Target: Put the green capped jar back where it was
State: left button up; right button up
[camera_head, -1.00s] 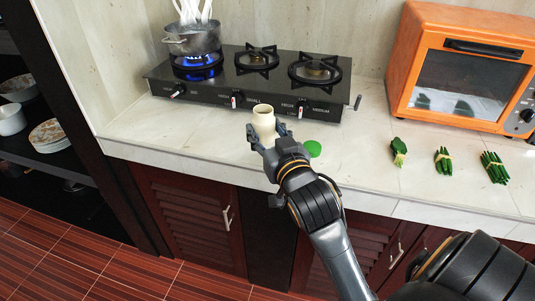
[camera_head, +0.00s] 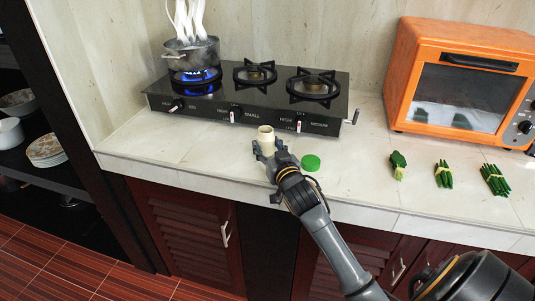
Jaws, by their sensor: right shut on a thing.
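A cream-coloured jar (camera_head: 266,136) with an open top stands upright near the front edge of the counter, in front of the stove. My right gripper (camera_head: 269,151) is shut around the jar, its fingers at the jar's sides. Whether the jar's base touches the counter is hidden by the gripper. A green cap (camera_head: 311,163) lies apart on the counter, just right of the gripper. My left gripper is not in view.
A black stove (camera_head: 240,100) stands behind the jar, with a steaming pot (camera_head: 192,55) over a lit blue flame at its left. An orange oven (camera_head: 463,78) stands at the right. Several green vegetable bundles (camera_head: 444,174) lie before it. Counter left of the jar is clear.

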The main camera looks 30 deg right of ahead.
jog(key=shift+f, duration=1.1)
jog(key=shift+f, duration=0.15)
jog(key=o, duration=1.2)
jog(key=shift+r, duration=0.2)
jog(key=v, duration=1.2)
